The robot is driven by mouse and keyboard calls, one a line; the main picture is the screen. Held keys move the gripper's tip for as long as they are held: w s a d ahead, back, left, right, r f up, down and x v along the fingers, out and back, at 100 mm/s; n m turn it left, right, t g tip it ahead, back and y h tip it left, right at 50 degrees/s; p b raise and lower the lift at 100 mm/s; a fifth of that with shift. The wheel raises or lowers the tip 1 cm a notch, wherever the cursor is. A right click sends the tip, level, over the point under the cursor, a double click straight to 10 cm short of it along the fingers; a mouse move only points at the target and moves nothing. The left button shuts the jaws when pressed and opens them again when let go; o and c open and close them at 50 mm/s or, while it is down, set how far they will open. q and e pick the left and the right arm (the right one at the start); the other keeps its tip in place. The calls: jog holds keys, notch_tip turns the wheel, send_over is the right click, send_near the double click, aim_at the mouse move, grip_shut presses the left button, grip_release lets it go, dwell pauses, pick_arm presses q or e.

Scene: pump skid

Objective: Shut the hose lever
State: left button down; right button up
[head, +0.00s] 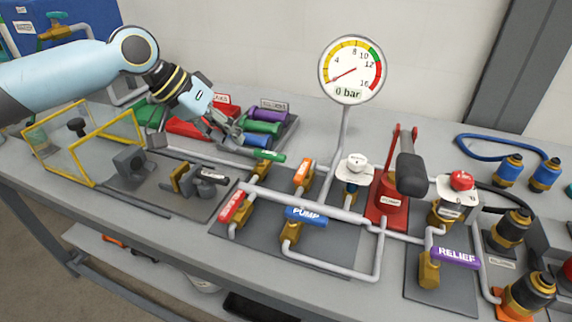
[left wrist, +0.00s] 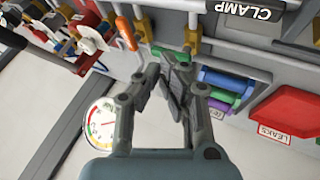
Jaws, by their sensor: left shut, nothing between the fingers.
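My left gripper (head: 238,141) is shut and empty, pointing down and right over the back of the bench. In the left wrist view its fingertips (left wrist: 176,60) are together. A green-handled lever (head: 268,156) on a brass valve lies just right of and below the fingertips; I cannot tell whether they touch. An orange lever (head: 303,172), a red lever (head: 233,206) and a blue lever marked PUMP (head: 306,215) sit on valves along the pipes. The lettering on the green, orange and red levers is too small to read, so I cannot tell which is the hose lever.
A black CLAMP lever (head: 212,175) is left of the valves. A gauge (head: 351,70) reads about 0 bar. A red hand pump (head: 388,200) and a purple RELIEF lever (head: 455,257) are to the right.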

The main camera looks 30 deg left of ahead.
aim_at(303, 174)
pick_arm(q)
jog(key=x, duration=0.9)
jog(key=shift+w+d+f, duration=0.15)
jog(key=shift+w+d, duration=0.05)
jog(key=shift+d, duration=0.05)
jog(key=d, duration=0.3)
jog(key=shift+w+d+f+p, duration=0.1)
jog(key=shift+w+f+p, duration=0.05)
jog(key=shift+w+p, duration=0.2)
jog(key=shift+w+d, duration=0.15)
jog(key=shift+d, duration=0.25)
jog(key=shift+f, duration=0.1)
pick_arm(e)
jog(key=shift+w+d+r+t, duration=0.15)
jog(key=shift+w+d+r, duration=0.05)
jog(key=shift+w, duration=0.4)
jog(key=shift+w+d+r+t, duration=0.15)
jog(key=shift+w+d+r, duration=0.05)
jog(key=shift+w, duration=0.4)
jog(key=shift+w+d, duration=0.1)
